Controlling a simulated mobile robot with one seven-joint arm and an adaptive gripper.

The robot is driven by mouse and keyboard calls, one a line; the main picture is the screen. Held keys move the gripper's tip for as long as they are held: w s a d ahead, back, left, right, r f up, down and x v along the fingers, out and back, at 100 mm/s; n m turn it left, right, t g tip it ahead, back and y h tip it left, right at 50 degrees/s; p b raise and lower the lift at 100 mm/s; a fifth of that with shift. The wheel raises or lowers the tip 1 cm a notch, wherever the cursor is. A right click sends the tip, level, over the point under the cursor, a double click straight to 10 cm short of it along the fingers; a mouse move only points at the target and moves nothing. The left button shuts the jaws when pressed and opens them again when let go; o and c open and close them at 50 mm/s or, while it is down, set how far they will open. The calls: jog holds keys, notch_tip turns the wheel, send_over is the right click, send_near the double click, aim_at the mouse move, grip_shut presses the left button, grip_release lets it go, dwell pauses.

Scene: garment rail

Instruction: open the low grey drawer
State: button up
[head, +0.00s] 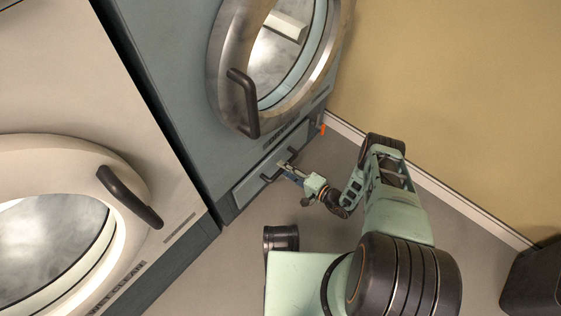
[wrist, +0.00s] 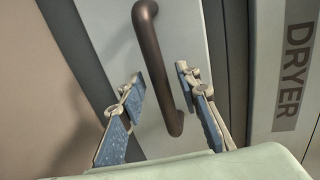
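The low grey drawer (head: 256,186) is at the foot of the blue-grey dryer in the head view, and it looks closed. Its front panel (wrist: 110,30) fills the middle of the wrist view. Its dark bar handle (wrist: 158,65) runs between my two blue-padded fingers. My gripper (wrist: 160,85) is open, one finger on each side of the handle, with gaps on both sides. In the head view my gripper (head: 287,171) is at the handle (head: 270,175), partly covering it.
The dryer (head: 180,60) has a round door with a dark handle (head: 243,103) above the drawer. A cream washer (head: 80,90) stands to the left. A yellow wall (head: 450,90) with a white skirting is at right. A dark bin (head: 535,280) stands lower right. Floor (head: 225,270) before the drawer is clear.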

jog(key=shift+w+a+f, duration=0.15)
jog(key=shift+w+a, duration=0.2)
jog(key=shift+a, duration=0.15)
grip_shut()
